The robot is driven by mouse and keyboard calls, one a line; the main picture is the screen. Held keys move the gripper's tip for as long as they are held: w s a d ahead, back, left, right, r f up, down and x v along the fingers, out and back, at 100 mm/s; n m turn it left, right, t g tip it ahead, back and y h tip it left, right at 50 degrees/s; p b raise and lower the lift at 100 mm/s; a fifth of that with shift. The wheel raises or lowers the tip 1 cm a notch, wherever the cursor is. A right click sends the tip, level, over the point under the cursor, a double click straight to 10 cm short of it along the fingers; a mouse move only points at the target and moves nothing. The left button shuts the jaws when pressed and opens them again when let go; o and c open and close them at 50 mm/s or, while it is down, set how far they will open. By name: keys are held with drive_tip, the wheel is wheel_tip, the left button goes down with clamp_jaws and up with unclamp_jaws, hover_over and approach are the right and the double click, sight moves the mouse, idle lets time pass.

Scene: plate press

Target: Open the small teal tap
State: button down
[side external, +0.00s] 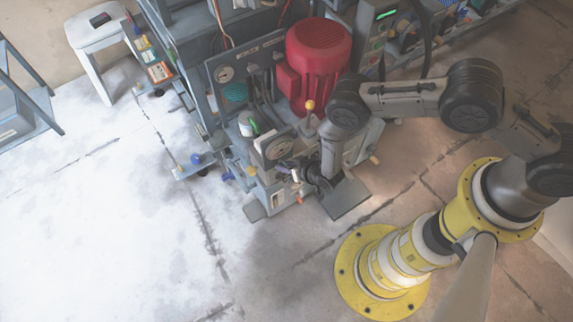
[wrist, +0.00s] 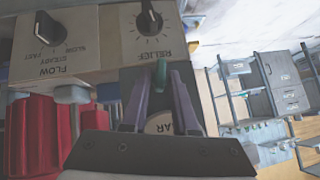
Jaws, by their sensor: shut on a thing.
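The small teal tap (wrist: 161,75) shows in the wrist view as a short upright teal handle, just below the RELIEF dial. My gripper (wrist: 159,82) has its two fingers on either side of the tap handle and is shut on it. The tap's base is hidden. The tap cannot be made out there.
The RELIEF knob (wrist: 149,18) and FLOW knob (wrist: 50,28) sit close to my fingers. A red motor (side external: 318,62) and a yellow-knobbed lever (side external: 309,105) stand behind my wrist. A white stool (side external: 96,28) is far left.

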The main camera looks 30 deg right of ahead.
drive_tip(key=shift+a+n+h, duration=0.2)
drive_tip(key=shift+n+h, duration=0.3)
drive_tip(key=shift+h, duration=0.4)
drive_tip(key=c, duration=0.9)
unclamp_jaws()
drive_tip(key=shift+r, duration=0.1)
drive_tip(key=v, duration=1.3)
drive_tip(key=shift+s+r, duration=0.2)
drive_tip(key=shift+s, duration=0.1)
drive_tip(key=shift+a, duration=0.1)
